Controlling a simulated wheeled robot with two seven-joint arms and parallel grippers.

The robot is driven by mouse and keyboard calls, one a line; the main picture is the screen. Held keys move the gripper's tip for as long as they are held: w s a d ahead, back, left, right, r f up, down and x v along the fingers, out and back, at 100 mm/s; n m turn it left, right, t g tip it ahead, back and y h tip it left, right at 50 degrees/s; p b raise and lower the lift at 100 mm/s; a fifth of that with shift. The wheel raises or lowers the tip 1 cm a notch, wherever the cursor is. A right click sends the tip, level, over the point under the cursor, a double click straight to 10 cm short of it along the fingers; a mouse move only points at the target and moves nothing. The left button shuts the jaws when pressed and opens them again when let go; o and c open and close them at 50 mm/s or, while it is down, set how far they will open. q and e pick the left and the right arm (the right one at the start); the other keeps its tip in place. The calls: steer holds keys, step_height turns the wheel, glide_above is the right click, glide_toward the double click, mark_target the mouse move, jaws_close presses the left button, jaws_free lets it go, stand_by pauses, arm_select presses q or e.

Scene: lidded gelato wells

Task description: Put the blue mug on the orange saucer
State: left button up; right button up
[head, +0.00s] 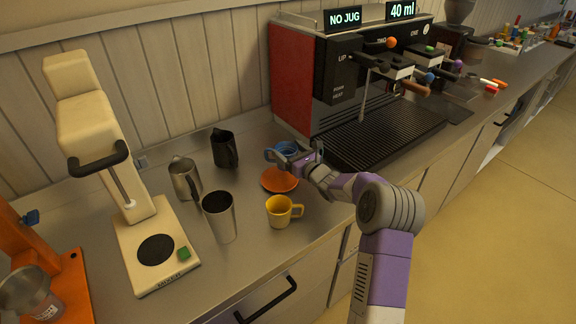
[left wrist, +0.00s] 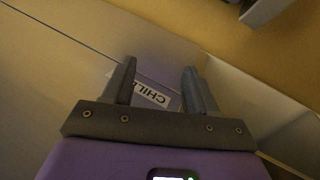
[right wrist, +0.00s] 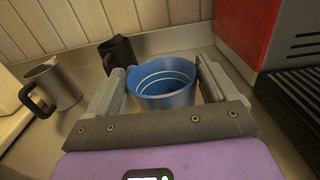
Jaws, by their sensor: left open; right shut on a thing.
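The blue mug (head: 284,150) is on the far side of the orange saucer (head: 279,180), by the espresso machine. My right gripper (head: 296,158) is shut on the mug. In the right wrist view the blue mug (right wrist: 165,82), with pale rings inside, sits between the two fingers. Whether the mug touches the counter is hard to tell. The orange saucer is empty and lies on the counter, out of sight in the right wrist view.
A yellow mug (head: 280,211) stands just in front of the saucer. A steel cup (head: 219,216), a steel jug (head: 185,178) and a black jug (head: 224,149) stand left. The espresso machine (head: 341,90) and its drip grate (head: 385,135) are close on the right.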

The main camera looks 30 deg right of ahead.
steer(key=shift+f+b, duration=0.3)
steer(key=shift+f, duration=1.7)
steer(key=shift+f, duration=0.1)
steer(key=o, duration=1.2)
steer(key=shift+o, duration=0.2)
steer(key=s, duration=0.8)
steer(key=s+d, duration=0.1)
steer(key=s, duration=0.3)
steer(key=shift+p, duration=0.35)
